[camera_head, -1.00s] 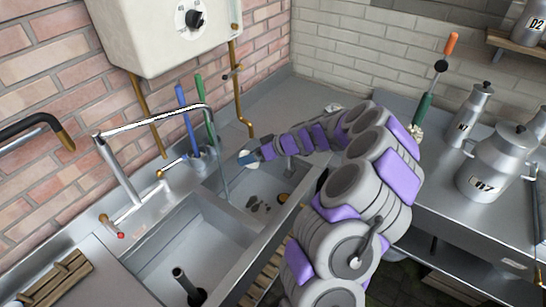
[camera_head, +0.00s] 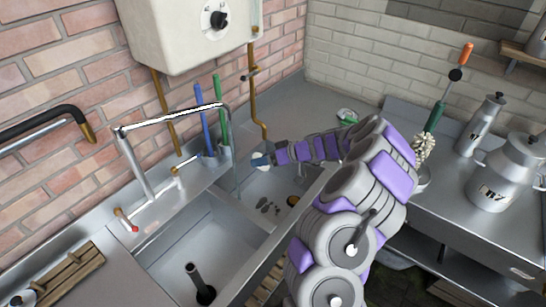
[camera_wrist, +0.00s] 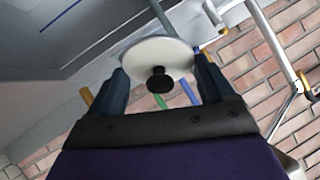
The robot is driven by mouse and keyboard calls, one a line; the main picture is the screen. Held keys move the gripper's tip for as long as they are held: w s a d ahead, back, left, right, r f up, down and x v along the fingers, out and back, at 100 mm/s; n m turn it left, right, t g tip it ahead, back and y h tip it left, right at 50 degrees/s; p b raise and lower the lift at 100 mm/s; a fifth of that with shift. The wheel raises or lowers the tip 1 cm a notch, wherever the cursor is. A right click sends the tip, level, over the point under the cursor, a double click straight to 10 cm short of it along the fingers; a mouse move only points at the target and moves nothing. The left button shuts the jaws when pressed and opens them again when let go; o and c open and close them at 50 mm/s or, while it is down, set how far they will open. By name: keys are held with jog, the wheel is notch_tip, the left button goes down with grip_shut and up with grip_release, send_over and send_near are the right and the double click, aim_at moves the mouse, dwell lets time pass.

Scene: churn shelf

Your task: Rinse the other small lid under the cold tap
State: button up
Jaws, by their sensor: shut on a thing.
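My gripper (camera_head: 264,158) is over the right sink basin (camera_head: 250,215), near its back edge. It is shut on a small pale lid (camera_wrist: 150,55) with a black knob, held between the two fingers in the wrist view. In the head view the lid is a small pale patch at the gripper's tip. A red-marked tap handle (camera_head: 133,226) is at left.
Blue (camera_head: 206,132) and green (camera_head: 221,115) handles stand behind the sink near a brass pipe (camera_head: 257,95). Metal churns (camera_head: 505,175) and a brush (camera_head: 432,120) are on the right bench.

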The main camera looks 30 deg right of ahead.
jog(key=shift+w+f, duration=0.65)
jog(key=shift+w, duration=0.2)
jog(key=w+a+f+b, duration=0.1)
jog(key=w+a+b, duration=0.2)
jog(key=a, duration=0.2)
jog(key=shift+f+b, duration=0.35)
jog(key=shift+a+r, duration=0.1)
jog(key=shift+a, duration=0.55)
jog(key=shift+d, duration=0.4)
